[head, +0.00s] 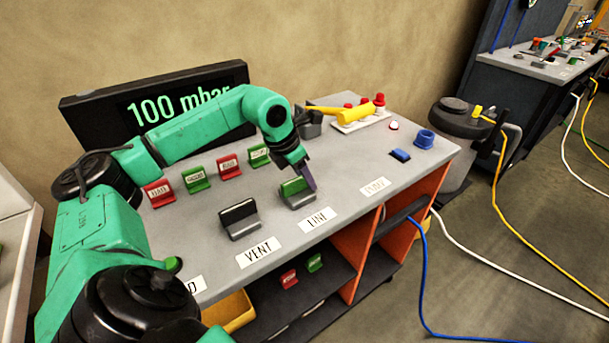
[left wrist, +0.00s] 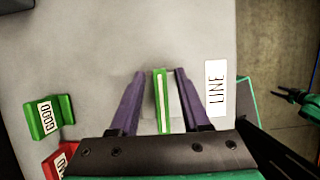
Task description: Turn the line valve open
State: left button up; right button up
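The line valve (head: 293,188) has an upright green plate on a grey base, behind the LINE label (head: 315,220) on the bench top. In the left wrist view the plate (left wrist: 161,100) stands on edge with a pale stripe along its top. My left gripper (head: 308,178) is over it, pointing down. In the left wrist view its purple fingers (left wrist: 160,74) are apart, one on each side of the plate, with gaps showing. Part of the plate is hidden behind a finger in the head view.
A dark VENT handle (head: 240,218) stands left of the line valve. Several red and green tags (head: 197,179) stand behind. A display (head: 190,98) reads 100 mbar. A yellow tool (head: 356,113), blue block (head: 400,155) and blue ring (head: 425,139) are to the right.

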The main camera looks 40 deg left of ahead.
pick_arm(q)
jog(key=c, duration=0.5)
grip_shut()
pick_arm(e)
jog(key=shift+s+d, duration=0.15)
jog(key=shift+d, duration=0.15)
